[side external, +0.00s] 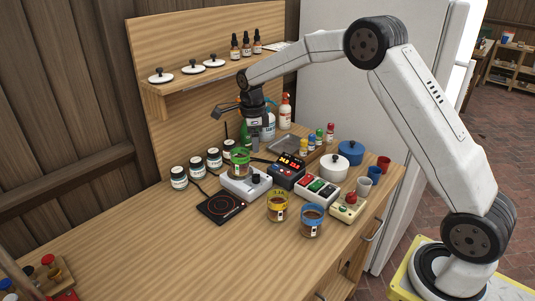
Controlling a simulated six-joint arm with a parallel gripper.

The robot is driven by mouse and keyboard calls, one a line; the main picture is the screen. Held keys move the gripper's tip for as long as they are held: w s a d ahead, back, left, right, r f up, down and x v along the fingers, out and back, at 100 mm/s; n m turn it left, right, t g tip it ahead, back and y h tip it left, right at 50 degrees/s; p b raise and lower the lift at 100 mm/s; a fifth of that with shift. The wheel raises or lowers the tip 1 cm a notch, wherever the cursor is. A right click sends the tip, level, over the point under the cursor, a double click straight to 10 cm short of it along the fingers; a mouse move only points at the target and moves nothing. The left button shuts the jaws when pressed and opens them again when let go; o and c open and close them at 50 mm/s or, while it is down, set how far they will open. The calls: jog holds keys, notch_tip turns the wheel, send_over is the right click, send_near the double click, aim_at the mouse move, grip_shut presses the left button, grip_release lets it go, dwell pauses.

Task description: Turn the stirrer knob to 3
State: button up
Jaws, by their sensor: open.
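The stirrer (240,188) is a low white box near the middle of the bench. Its dark knob (256,180) is on the right part of the box; its pointer and numbers are too small to read. A green-rimmed jar (239,168) stands on the stirrer, left of the knob. My gripper (262,138) is open and points down above and behind the stirrer, clear of the knob. Its fingertips are small and hard to make out against the bottles behind.
A black hot plate (221,207) lies in front of the stirrer. A dark box with a red display (288,169) stands to the right. Yellow-rimmed (277,207) and blue-rimmed (312,222) jars stand in front. Several labelled jars (196,167) line the back. The left front bench is clear.

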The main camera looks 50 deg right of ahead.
jog(key=n, duration=0.7)
jog(key=m, duration=3.5)
send_over(256, 175)
jog(key=shift+t, duration=0.3)
notch_tip(256, 175, down, 5)
jog(key=shift+s+d+f, duration=0.1)
jog(key=shift+d, duration=0.05)
jog(key=shift+w+f, duration=0.2)
jog(key=shift+f, duration=3.65)
jog(key=shift+c, duration=0.2)
